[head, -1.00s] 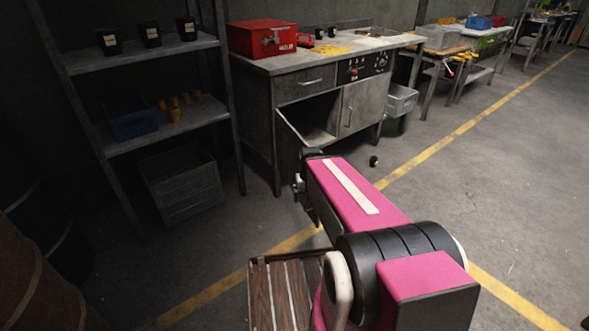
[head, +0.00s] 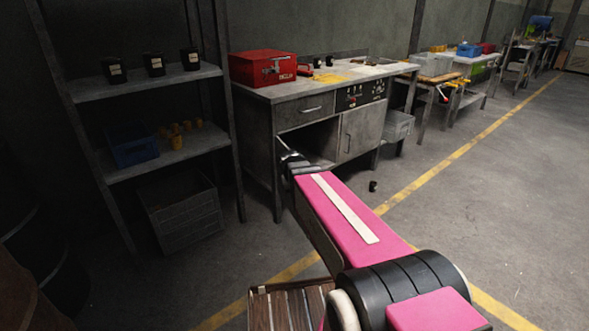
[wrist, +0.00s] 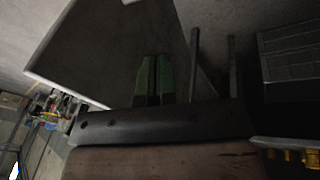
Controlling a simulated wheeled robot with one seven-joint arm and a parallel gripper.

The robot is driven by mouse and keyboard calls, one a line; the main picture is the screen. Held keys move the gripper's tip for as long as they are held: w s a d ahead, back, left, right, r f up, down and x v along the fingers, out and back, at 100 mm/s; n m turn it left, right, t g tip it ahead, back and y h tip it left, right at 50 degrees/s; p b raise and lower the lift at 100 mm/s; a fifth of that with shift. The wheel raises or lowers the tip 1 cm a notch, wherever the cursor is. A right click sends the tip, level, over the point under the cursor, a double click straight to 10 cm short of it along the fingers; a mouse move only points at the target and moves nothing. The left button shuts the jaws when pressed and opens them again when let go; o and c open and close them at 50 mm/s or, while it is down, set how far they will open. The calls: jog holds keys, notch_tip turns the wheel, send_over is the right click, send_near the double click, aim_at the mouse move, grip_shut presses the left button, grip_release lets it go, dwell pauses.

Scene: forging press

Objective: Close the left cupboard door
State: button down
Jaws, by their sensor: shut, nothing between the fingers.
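The grey cupboard (head: 262,140) stands under the bench top, and its left compartment (head: 318,140) is open and dark inside. The left door stands open; in the head view it is mostly hidden behind my arm. In the wrist view a dark flat panel with a pale edge, which looks like this door (wrist: 105,45), fills the upper middle. My gripper shows there with its green fingers (wrist: 155,78) together and empty, in front of the panel; I cannot tell whether they touch it. In the head view my wrist is in front of the open compartment, and the fingertips are hidden.
The right cupboard door (head: 362,131) is shut. A drawer (head: 305,111) above the opening is shut. A shelf rack (head: 150,75) stands close on the left, with a crate (head: 183,200) below. A small black object (head: 373,186) lies on the floor. The floor to the right is clear.

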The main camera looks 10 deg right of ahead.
jog(key=w+a+r+t+h, duration=0.25)
jog(key=w+a+r, duration=0.35)
jog(key=w+r, duration=0.5)
jog(key=w+d+r+x, duration=0.1)
jog(key=d+x, duration=0.1)
jog(key=x, duration=1.1)
jog(key=shift+w+r+n+t, duration=0.2)
jog(key=shift+r+n+t, duration=0.2)
jog(key=shift+r+t, duration=0.05)
jog(key=shift+d+y, duration=0.1)
jog(key=shift+y, duration=0.15)
